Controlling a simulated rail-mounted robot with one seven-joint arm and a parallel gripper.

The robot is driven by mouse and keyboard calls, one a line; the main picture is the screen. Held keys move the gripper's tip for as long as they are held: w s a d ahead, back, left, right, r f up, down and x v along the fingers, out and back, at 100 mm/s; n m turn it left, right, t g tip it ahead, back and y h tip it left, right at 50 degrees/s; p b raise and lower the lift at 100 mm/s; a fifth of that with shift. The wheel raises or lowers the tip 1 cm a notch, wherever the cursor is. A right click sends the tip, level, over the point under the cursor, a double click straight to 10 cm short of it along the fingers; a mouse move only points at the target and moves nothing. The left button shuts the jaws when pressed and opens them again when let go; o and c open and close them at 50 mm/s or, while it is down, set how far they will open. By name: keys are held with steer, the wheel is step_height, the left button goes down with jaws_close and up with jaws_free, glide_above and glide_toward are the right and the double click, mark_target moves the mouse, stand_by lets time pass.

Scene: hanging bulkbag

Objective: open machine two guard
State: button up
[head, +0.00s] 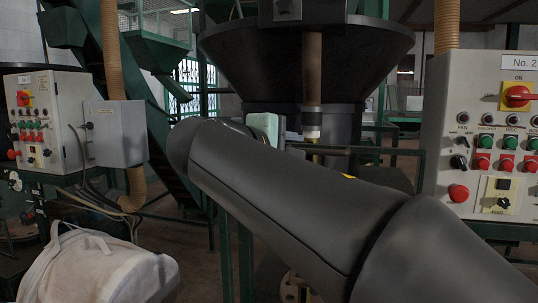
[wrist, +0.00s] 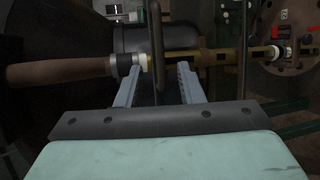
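My gripper (wrist: 162,70) shows in the wrist view with its two grey fingers apart. A dark upright bar (wrist: 157,45) stands between or just beyond the fingertips; I cannot tell whether they touch it. It may belong to the guard, but I cannot tell for sure. In the head view, the pale green body of my gripper (head: 264,127) shows behind my arm, and its fingers are hidden. It is left of the brown pole (head: 312,75), below the large black hopper (head: 345,60). A dark rail (head: 398,151) runs behind it. The "No. 2" panel (head: 480,115) is at right.
The brown pole also crosses the wrist view (wrist: 62,70), beside the fingers, with a yellow rod (wrist: 215,53) continuing right. A white bulk bag (head: 100,265) sits low at left in the head view. Another control box (head: 50,100) stands behind it.

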steer(key=v, duration=0.7)
steer(key=shift+s+a+r, duration=0.15)
steer(key=shift+s+a, duration=0.05)
steer(key=shift+s, duration=0.05)
steer(key=s+d+f+m+g+y+p, duration=0.15)
steer(key=d+f+g, duration=0.25)
steer(key=d+f, duration=0.55)
steer(key=s+d+f+m+g+y, duration=0.15)
steer(key=d+f+g, duration=0.3)
steer(key=f, duration=1.05)
steer(key=s+d+f+m+g+y, duration=0.2)
steer(key=s+f+m+y, duration=0.1)
steer(key=s+f, duration=0.4)
steer(key=s+d+f+m+g+y, duration=0.2)
steer(key=s+f+m, duration=0.3)
steer(key=f, duration=0.6)
steer(key=s+d+y, duration=0.1)
steer(key=s, duration=0.1)
steer(key=shift+s+m+p, duration=0.3)
steer(key=shift+s+m, duration=0.05)
steer(key=shift+m, duration=0.05)
steer(key=shift+f+g, duration=0.15)
steer(key=shift+g, duration=0.1)
